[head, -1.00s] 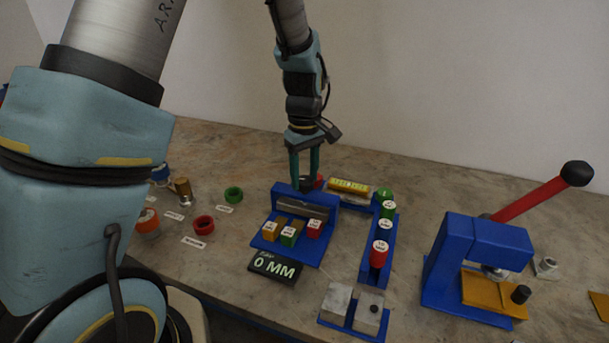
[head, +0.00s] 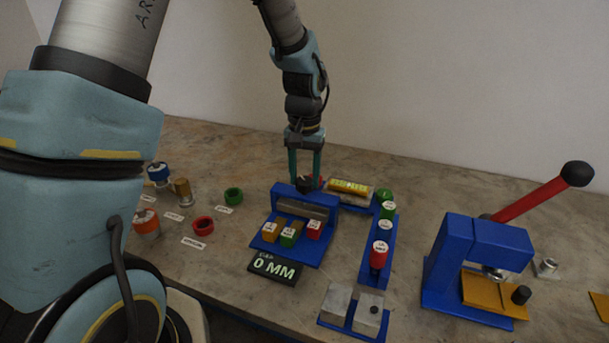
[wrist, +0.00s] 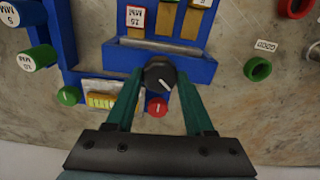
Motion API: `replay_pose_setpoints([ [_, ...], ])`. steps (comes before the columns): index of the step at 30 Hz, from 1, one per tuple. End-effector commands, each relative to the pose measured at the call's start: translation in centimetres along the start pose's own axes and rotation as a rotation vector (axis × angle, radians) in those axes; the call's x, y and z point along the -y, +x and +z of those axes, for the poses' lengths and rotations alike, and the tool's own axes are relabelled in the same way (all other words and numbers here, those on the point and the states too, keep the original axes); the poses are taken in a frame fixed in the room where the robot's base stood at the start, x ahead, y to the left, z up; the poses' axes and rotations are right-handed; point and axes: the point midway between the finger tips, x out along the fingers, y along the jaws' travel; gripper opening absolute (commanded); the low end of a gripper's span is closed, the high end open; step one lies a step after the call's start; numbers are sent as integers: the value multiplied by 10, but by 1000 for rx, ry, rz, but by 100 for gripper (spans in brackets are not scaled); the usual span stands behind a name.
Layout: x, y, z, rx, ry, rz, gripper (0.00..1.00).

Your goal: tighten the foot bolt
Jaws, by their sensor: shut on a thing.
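My gripper (wrist: 159,80) points down behind the blue gauge fixture (head: 325,235). Its two green fingers are shut on a round black knob (wrist: 159,70) with a white pointer line, which stands at the fixture's back edge. In the head view the knob (head: 304,185) is partly hidden between the fingers. A red button (wrist: 157,107) lies close by, between the fingers in the wrist view. The black display (head: 275,268) in front of the fixture reads 0 MM. I cannot make out a part plainly marked as the foot bolt.
A lit yellow panel (head: 350,187) and a green button (head: 384,194) sit right of my gripper. Labelled blocks (head: 290,236) stand on the fixture, labelled cylinders (head: 379,254) on a rack. A blue press (head: 475,265) with a red lever is at right. Rings (head: 233,197) lie left.

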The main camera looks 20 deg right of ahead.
Motion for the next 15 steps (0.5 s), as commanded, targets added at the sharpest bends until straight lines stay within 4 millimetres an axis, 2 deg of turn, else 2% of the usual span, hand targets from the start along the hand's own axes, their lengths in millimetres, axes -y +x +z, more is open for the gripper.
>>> replay_pose_setpoints([
  [15,0,-1,1,2,485,1,0],
])
